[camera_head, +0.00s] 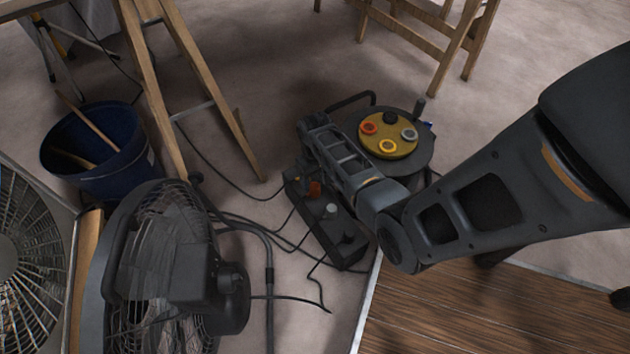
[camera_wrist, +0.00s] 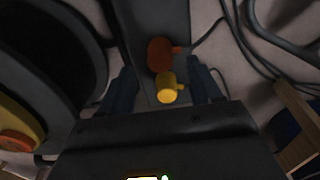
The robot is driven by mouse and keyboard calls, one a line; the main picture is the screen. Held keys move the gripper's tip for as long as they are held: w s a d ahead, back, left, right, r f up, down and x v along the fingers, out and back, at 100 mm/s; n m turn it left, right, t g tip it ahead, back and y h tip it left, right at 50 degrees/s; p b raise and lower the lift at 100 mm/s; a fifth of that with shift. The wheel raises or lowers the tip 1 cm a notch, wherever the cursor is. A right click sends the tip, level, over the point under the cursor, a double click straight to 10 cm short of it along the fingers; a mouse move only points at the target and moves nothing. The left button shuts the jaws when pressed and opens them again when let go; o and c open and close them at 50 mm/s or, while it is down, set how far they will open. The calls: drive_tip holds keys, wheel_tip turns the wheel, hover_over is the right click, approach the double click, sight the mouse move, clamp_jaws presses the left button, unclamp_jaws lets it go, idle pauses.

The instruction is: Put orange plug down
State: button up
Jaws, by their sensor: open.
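The orange plug (camera_wrist: 160,53) stands in a black power strip on the floor. In the head view the orange plug (camera_head: 314,188) shows just beside my forearm, on the strip (camera_head: 345,256). Nothing is seen held. Whether a finger touches a plug I cannot tell. In the head view my fingertips are hidden behind my arm.
A cable reel with a yellow face (camera_head: 402,148) stands close to the right of the strip. A black fan (camera_head: 165,270) and a blue bucket (camera_head: 115,165) stand left. Loose cables cross the floor. Wooden trestle legs (camera_head: 165,80) stand behind. A wooden platform (camera_head: 450,310) is in front.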

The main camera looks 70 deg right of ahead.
sight(315, 186)
wheel_tip(315, 186, up, 7)
drive_tip(key=p, duration=0.3)
drive_tip(key=s+a+r+n+t+h, duration=0.1)
drive_tip(key=s+a+n+t, duration=0.2)
drive_tip(key=a, duration=0.7)
drive_tip(key=s+a+r+t+h, duration=0.1)
drive_tip(key=s+a+t+h, duration=0.15)
drive_tip(key=s+a, duration=0.45)
drive_tip(key=s+a+r+n+t+y, duration=0.1)
drive_tip(key=s+a+r+t, duration=0.2)
drive_tip(key=r, duration=0.7)
drive_tip(key=s+a+r+n+t+y, duration=0.1)
drive_tip(key=a+r, duration=0.4)
drive_tip(key=r, duration=0.6)
drive_tip(key=s+a+r+n+t+y, duration=0.1)
drive_tip(key=s+a+r+t, duration=0.3)
drive_tip(key=r, duration=0.6)
drive_tip(key=shift+s+a+r+n+t, duration=0.15)
drive_tip(key=shift+s+a+n+t, duration=0.3)
drive_tip(key=shift+n+t, duration=0.3)
drive_tip(key=shift+y, duration=0.25)
wheel_tip(315, 186, up, 26)
drive_tip(key=p, duration=2.6)
drive_tip(key=shift+r, duration=0.2)
